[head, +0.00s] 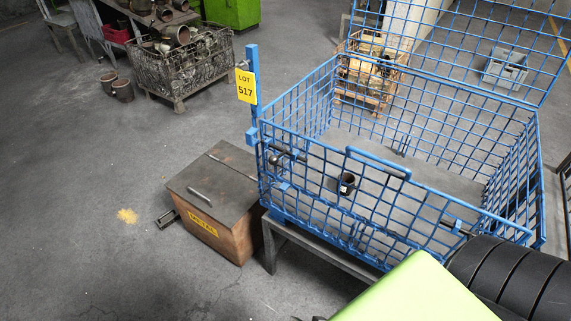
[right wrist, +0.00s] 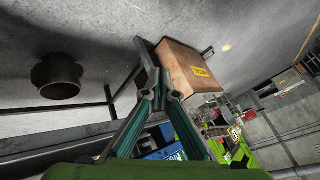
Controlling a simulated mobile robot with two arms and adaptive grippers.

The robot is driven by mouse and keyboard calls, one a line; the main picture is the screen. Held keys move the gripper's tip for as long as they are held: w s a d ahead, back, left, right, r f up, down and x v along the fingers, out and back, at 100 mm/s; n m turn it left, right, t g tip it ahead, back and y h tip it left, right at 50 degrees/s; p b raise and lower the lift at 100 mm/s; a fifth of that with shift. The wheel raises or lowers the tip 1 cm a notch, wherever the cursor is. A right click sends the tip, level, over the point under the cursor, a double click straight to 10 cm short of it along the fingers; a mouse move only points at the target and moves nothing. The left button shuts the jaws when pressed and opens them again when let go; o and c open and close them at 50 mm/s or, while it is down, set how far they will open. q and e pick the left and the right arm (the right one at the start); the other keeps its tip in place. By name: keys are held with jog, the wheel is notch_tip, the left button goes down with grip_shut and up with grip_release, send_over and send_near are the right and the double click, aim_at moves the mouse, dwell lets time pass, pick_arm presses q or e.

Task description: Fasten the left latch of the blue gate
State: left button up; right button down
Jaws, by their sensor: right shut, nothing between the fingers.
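The blue gate (head: 378,166) is the front mesh panel of a blue wire crate and stands upright, with a raised handle bar on its top edge. The left latch (head: 288,153) is a small dark bolt at the gate's upper left corner, beside the blue post. Whether its bolt is seated is too small to tell. A second dark latch (head: 458,228) sits towards the gate's right end. My right gripper (right wrist: 156,86) shows only in the right wrist view; its teal fingers meet, empty and apart from the latch. My left gripper is in neither view.
A wooden box with a yellow label (head: 218,240) stands left of the crate; it also shows in the wrist view (right wrist: 185,65). A blue post with a yellow lot sign (head: 246,87) rises beside the latch. A dark cup-shaped part (head: 346,183) shows through the gate mesh.

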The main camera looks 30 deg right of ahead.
jog(key=w+d+r+m+t+h, duration=0.1)
jog(key=w+d+r+m+t, duration=0.1)
jog(key=r, duration=1.3)
jog(key=w+d+r+m+t+h+p, duration=0.1)
jog(key=w+d+r+m+t, duration=0.2)
jog(key=r, duration=1.2)
jog(key=w+d+r+m+t+h+p, duration=0.1)
jog(key=d+r+m, duration=0.4)
jog(key=r, duration=1.1)
jog(key=shift+w+m+t+h, duration=0.4)
jog(key=shift+w+m+t, duration=0.2)
jog(key=shift+w+t, duration=0.4)
jog(key=shift+d+f, duration=0.1)
jog(key=p, duration=0.2)
send_near(278, 156)
jog(key=w+d, duration=0.1)
jog(key=d, duration=0.2)
jog(key=w, duration=0.1)
jog(key=w+a, duration=0.1)
jog(key=w+a+f+p, duration=0.1)
jog(key=shift+w, duration=0.25)
jog(key=shift+r, duration=0.1)
